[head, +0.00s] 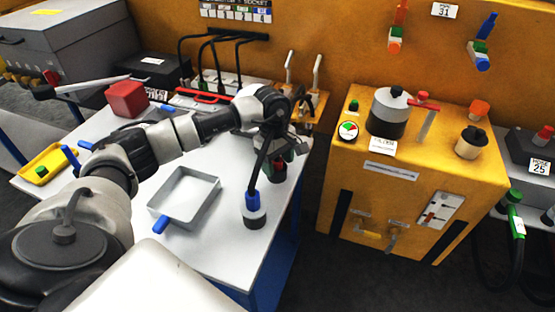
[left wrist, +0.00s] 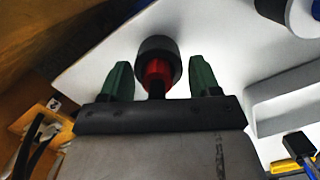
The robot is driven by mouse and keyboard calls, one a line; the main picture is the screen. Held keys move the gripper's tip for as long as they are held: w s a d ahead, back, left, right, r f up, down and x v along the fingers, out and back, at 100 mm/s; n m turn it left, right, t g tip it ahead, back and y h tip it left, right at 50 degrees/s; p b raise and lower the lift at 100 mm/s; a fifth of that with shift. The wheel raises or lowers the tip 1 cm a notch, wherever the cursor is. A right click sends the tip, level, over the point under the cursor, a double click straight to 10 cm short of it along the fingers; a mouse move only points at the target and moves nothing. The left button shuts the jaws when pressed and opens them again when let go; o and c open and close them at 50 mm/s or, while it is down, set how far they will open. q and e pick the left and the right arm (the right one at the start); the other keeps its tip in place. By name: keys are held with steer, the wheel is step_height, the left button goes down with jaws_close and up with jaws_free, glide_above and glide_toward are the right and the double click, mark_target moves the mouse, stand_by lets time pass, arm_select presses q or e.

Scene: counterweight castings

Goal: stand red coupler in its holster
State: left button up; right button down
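The red coupler (left wrist: 157,74) shows in the left wrist view between the green fingers of my left gripper (left wrist: 160,82), with a visible gap on each side. A dark round cup (left wrist: 156,48) is just beyond it, in line with it; I cannot tell how deep the coupler sits in it. In the head view this dark cup (head: 277,174) stands near the table's right edge, below my left gripper (head: 280,158), which partly hides the coupler. The left gripper is open. A blue coupler (head: 252,199) stands in a grey cup (head: 255,218) nearer the front. My right gripper is out of view.
A grey open tray (head: 154,205) lies left of the cups on the white table (head: 225,262). A red block (head: 126,98) and a yellow tray (head: 18,172) are farther left. A yellow cabinet (head: 340,185) stands to the right, across a gap. Black hoses (head: 200,55) arch at the back.

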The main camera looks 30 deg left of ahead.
arm_select(q)
steer(key=shift+w, duration=0.2)
steer(key=shift+a+r, duration=0.1)
steer(key=shift+r, duration=0.15)
step_height(320, 180, up, 10)
steer(key=a+b, duration=0.1)
steer(key=shift+b, duration=0.3)
steer(key=shift+f, duration=0.1)
